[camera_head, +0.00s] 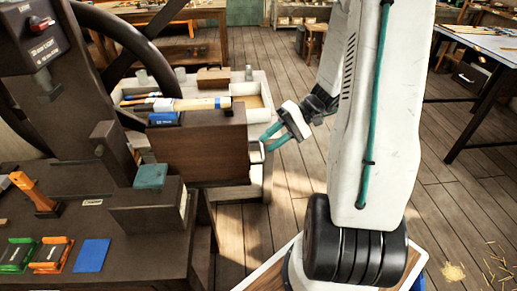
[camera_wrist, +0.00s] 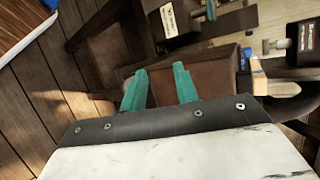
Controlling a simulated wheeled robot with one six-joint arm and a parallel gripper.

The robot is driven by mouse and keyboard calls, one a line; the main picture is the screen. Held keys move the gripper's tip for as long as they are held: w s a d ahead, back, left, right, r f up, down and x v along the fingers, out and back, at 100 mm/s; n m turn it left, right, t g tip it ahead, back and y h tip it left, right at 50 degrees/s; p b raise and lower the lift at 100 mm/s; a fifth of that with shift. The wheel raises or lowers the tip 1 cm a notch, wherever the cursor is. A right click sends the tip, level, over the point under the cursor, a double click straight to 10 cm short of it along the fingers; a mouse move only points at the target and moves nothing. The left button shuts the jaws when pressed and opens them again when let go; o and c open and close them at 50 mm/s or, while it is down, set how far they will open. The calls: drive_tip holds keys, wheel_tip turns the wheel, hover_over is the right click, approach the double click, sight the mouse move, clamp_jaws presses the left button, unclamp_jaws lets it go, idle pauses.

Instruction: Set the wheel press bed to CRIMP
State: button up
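The dark wheel press (camera_head: 85,140) stands at the left, with part of its large black handwheel (camera_head: 128,38) at the top. Low on its front is a dark block (camera_head: 150,215) with a teal piece (camera_head: 151,176) on it and a pale label on its side. A similar label (camera_wrist: 168,20) shows in the wrist view. I cannot read CRIMP anywhere. My gripper (camera_head: 261,143) has teal fingers spread apart with nothing between them. It is beside a brown box (camera_head: 200,150), near a pale handle (camera_head: 256,153). The wrist view also shows the open fingers (camera_wrist: 160,69) before a brown face.
Green and orange items and a blue pad (camera_head: 91,255) lie on the bench at lower left. Wooden floor (camera_head: 285,190) is open right of the box.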

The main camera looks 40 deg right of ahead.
sight(261, 148)
drive_tip(key=w+d+f+m+t, duration=0.2)
drive_tip(key=d+f+t, duration=0.4)
drive_tip(key=d+f, duration=0.1)
drive_tip(key=x, duration=0.7)
drive_tip(key=shift+w+a+f, duration=0.1)
drive_tip(key=shift+w+f, duration=0.05)
drive_tip(key=shift+w, duration=0.05)
drive_tip(key=shift+c, duration=0.3)
clamp_jaws()
